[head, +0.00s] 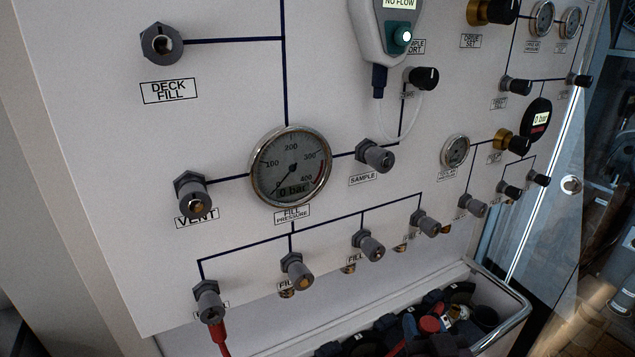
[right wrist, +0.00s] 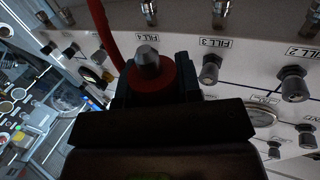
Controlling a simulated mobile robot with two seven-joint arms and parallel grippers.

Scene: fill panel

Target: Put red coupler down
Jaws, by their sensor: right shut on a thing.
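In the right wrist view my right gripper (right wrist: 152,85) is shut on the red coupler (right wrist: 174,82), a red collar with a grey tip between the dark fingers. A red hose (right wrist: 101,28) runs up beside it. The FILL 4 label (right wrist: 137,37) is close by in that view. In the head view, dark shapes crowd the tray at the bottom right, with a red round part (head: 429,325) among them. I cannot clearly separate my gripper from the tray's contents there. My left gripper is not in view.
The metal-rimmed tray (head: 519,300) below the panel holds black, red and blue parts. A red hose end (head: 219,338) hangs from the leftmost lower fitting (head: 208,300). Several fill fittings, such as this one (head: 368,245), stick out of the panel.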

